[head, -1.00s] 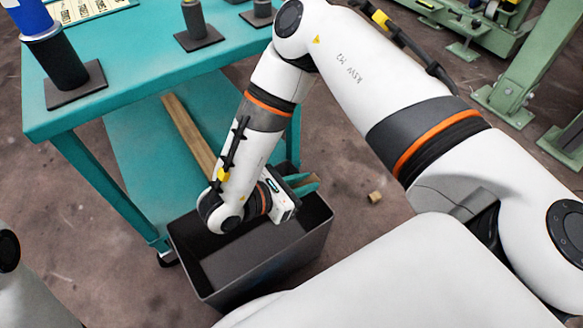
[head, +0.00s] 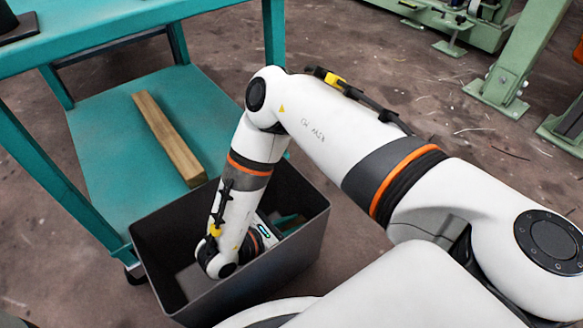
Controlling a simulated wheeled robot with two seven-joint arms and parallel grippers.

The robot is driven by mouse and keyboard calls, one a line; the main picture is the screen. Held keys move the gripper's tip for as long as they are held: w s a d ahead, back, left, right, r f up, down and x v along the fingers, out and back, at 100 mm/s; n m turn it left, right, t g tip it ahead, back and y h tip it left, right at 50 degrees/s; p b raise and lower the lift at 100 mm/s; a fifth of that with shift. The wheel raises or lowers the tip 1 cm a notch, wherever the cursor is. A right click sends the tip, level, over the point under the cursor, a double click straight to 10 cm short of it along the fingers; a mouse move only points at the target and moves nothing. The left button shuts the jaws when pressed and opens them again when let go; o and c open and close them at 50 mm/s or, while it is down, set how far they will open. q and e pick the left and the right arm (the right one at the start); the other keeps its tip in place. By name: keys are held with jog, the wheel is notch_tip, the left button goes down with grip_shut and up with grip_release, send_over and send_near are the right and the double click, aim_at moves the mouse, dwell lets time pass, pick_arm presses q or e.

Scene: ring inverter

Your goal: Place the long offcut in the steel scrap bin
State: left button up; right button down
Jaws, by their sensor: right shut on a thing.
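The steel scrap bin (head: 296,262) is a dark grey open box on the floor in front of the teal bench. My right gripper (head: 284,226) reaches down inside the bin's mouth, below the rim, towards its right side. My left gripper is not in view.
A long wooden bar (head: 168,138) lies on the bench's lower teal shelf (head: 105,140), just behind the bin. A bench leg (head: 274,35) stands behind my right arm. Green machine frames (head: 505,75) stand at the back right. The floor right of the bin is largely clear.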

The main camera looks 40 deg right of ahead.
notch_tip(320, 180, down, 4)
jog(key=b, duration=0.3)
jog(key=shift+f, duration=0.15)
jog(key=shift+r, duration=0.2)
jog(key=c, duration=1.3)
grip_release()
jog(key=shift+o, duration=0.2)
jog(key=shift+a+r+p, duration=0.15)
jog(key=shift+a+p, duration=0.1)
jog(key=shift+p, duration=0.15)
jog(key=shift+p+v, duration=0.6)
jog(key=shift+v, duration=0.65)
jog(key=v, duration=0.4)
jog(key=shift+a+b, duration=0.2)
jog(key=shift+b, duration=0.2)
